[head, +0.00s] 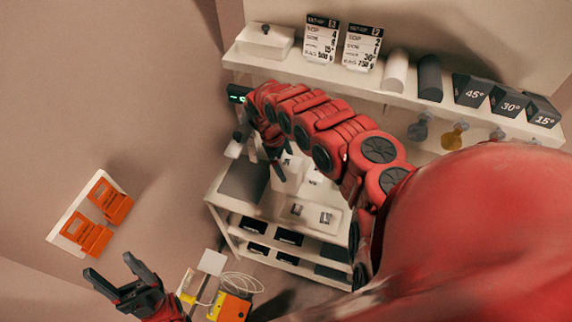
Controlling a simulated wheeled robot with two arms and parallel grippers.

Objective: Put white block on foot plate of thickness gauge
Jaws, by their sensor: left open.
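My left gripper (123,278) is open and empty at the lower left, away from the bench. My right arm reaches in from the right across the bench. My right gripper (275,162) points down over the bench with its dark fingers close together; whether they hold anything is unclear. A device with a green lit display (238,94), which looks like the thickness gauge, stands left of that gripper. Its foot plate cannot be made out clearly. A white block-like shape (291,174) is just right of the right gripper's fingers; I cannot tell if it is the white block.
A wall shelf (330,76) holds a white box (265,40), two sign cards, rollers and dark angle blocks (472,91). The bench has a dark mat (243,180) and lower shelves. Orange holders (110,200) hang on the left wall. A cable and an orange-yellow item (230,307) lie below.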

